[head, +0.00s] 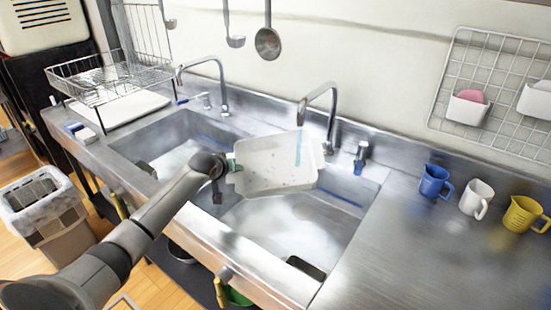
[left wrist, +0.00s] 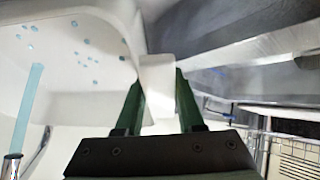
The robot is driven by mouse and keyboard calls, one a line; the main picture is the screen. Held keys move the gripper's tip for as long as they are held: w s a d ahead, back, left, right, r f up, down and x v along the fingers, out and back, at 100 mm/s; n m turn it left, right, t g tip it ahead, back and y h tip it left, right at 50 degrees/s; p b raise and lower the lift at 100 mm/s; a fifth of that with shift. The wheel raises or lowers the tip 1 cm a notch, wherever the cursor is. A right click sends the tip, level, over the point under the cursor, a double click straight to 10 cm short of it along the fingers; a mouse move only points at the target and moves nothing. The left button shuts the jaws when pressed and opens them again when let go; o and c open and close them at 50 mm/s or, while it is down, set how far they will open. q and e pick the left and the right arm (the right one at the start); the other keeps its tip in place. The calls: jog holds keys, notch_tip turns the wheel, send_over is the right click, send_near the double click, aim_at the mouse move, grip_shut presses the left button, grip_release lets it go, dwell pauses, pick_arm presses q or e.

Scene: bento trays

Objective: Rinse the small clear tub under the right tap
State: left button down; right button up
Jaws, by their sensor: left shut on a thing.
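The small clear tub (head: 270,166) is whitish and see-through, tilted over the right basin under the right tap (head: 322,100). A blue stream of water (head: 298,146) runs from the tap's spout down to the tub. My left gripper (head: 234,168) is shut on the tub's left edge. In the left wrist view the green fingers of the left gripper (left wrist: 158,100) pinch a pale tab of the tub (left wrist: 85,45), and blue drops dot the tub's wall. The right gripper is not in view.
The left basin (head: 165,135) is empty-looking, with its own tap (head: 215,80). A wire dish rack (head: 110,75) stands at the far left. Blue (head: 434,182), white (head: 476,198) and yellow (head: 523,213) measuring cups stand on the right counter. Ladles hang above.

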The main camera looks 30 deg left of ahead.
pick_arm(q)
jog(key=shift+s+d+r+p, duration=0.1)
jog(key=shift+s+d+p, duration=0.05)
jog(key=shift+s+p, duration=0.7)
jog(key=shift+s+d+r+p, duration=0.1)
jog(key=shift+s+p, duration=0.7)
jog(key=shift+s+f, duration=0.2)
jog(key=shift+s, duration=0.15)
jog(key=shift+s+d, duration=0.2)
jog(key=shift+s, duration=0.7)
jog(key=s+r, duration=0.4)
jog(key=s, duration=0.1)
jog(key=shift+d, duration=0.45)
